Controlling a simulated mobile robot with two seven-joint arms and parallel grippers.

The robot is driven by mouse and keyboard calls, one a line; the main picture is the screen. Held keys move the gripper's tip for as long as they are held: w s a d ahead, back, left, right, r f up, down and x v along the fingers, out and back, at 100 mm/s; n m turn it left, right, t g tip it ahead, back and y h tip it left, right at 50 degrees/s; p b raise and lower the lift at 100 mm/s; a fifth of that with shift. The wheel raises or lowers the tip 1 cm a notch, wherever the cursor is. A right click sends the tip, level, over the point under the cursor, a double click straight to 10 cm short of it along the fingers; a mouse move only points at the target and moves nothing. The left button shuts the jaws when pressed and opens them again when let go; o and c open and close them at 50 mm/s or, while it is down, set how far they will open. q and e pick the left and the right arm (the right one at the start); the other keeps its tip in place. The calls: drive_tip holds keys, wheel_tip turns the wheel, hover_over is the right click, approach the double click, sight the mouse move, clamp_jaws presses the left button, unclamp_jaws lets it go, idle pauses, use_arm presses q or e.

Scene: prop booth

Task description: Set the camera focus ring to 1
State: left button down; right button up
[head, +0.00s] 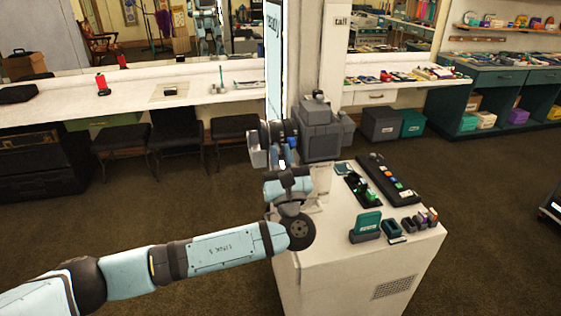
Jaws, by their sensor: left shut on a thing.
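My left arm comes in from the left and bends up at the wrist beside the cabinet. My left gripper (277,142) is at the camera's left side, where the lens is, and is shut on the focus ring there. The gripper and wrist hide most of the lens and ring. I cannot read any number or mark on the ring from this view. My right gripper is not in view.
The white cabinet (345,265) also carries a black control strip (385,178) with coloured buttons, a green box (367,222) and several small dark blocks. A tall lit panel (273,60) stands behind the gripper.

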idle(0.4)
use_arm(q)
drive_tip(key=c, duration=1.1)
unclamp_jaws()
drive_tip(key=shift+a, duration=0.15)
